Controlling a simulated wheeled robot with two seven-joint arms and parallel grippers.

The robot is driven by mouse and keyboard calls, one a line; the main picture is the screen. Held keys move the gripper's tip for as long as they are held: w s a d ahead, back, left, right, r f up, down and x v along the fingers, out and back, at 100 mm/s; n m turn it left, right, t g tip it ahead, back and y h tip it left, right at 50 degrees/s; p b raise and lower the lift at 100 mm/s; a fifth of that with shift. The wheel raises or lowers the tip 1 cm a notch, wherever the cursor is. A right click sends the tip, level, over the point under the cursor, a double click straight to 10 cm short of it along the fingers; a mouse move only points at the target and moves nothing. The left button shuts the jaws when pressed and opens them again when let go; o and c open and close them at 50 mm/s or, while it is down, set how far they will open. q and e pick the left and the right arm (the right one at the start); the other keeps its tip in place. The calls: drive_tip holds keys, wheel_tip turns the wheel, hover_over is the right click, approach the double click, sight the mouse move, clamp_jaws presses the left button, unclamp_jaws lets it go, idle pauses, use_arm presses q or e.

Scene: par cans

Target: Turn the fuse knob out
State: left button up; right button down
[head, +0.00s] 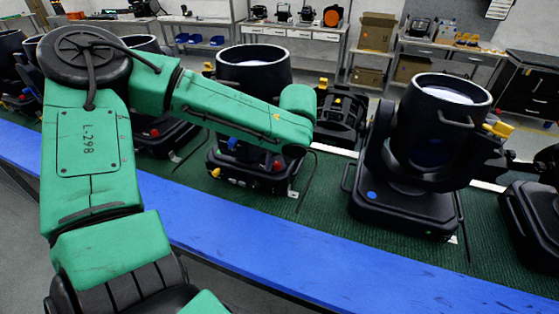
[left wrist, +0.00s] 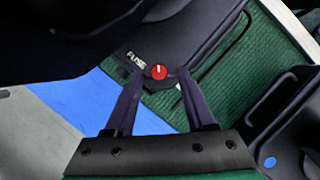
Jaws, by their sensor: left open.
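The fuse knob (left wrist: 159,72) is a small round red knob with a white line, beside a white FUSE label (left wrist: 136,60) on the black base of a stage light. A red knob (head: 277,165) on the middle light's base in the head view looks like the same one. My left gripper (left wrist: 160,80) is open, with its two dark fingers pointing at the base, one to either side of the knob in the picture. Whether the fingers touch it I cannot tell. In the head view my left arm's end hides part of the middle light. My right gripper is not in view.
The middle light (head: 253,66) stands on a green mat (head: 325,210) behind a blue table edge (head: 250,245). Another black light (head: 425,140) with a blue dot stands close on its right. More lights crowd the left. Work benches (head: 300,33) line the back.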

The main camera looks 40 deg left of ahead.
use_arm(q)
clamp_jaws()
drive_tip(key=shift+s+r+m+p, duration=0.15)
drive_tip(key=shift+r+m+p, duration=0.1)
drive_tip(key=shift+m+p, duration=0.8)
drive_tip(key=m+p, duration=0.2)
drive_tip(key=m+t+h+p, duration=0.1)
drive_tip(key=p, duration=0.2)
drive_tip(key=shift+s+a+r+m+t, duration=0.1)
drive_tip(key=shift+s+a+m+t, duration=0.1)
drive_tip(key=shift+m+t, duration=0.15)
drive_tip(key=shift+a+m+t+h+p, duration=0.2)
drive_tip(key=shift+m+h+p, duration=0.4)
drive_tip(key=shift+m+p, duration=0.55)
drive_tip(key=shift+f+m+h, duration=0.3)
drive_tip(key=shift+m+h, duration=0.1)
drive_tip(key=shift+m, duration=0.75)
drive_tip(key=shift+a+t, duration=0.1)
drive_tip(key=shift+t, duration=0.15)
